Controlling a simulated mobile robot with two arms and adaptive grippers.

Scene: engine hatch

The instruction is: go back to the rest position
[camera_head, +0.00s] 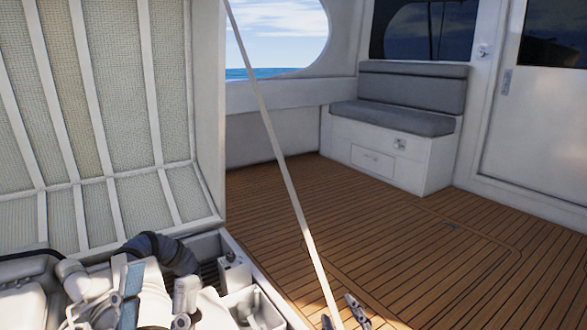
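The large ribbed hatch (95,110) stands raised at the left, its mesh-panelled underside facing me. Below it, the engine bay shows white machinery (100,300) and a dark ribbed hose (165,250). A thin pale pole (285,170) slants from the top centre to the bottom edge. Small grey and dark metallic pieces (357,310) show at the bottom edge near the pole. They may be fingertips of my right gripper, but they are cut off and I cannot be sure. I see no sign of my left gripper.
The wooden deck (420,250) is broad and clear right of the pole. A grey-cushioned bench (400,115) stands against the back wall. A white door (540,120) is at the right. The engine bay's rim (255,270) borders the deck.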

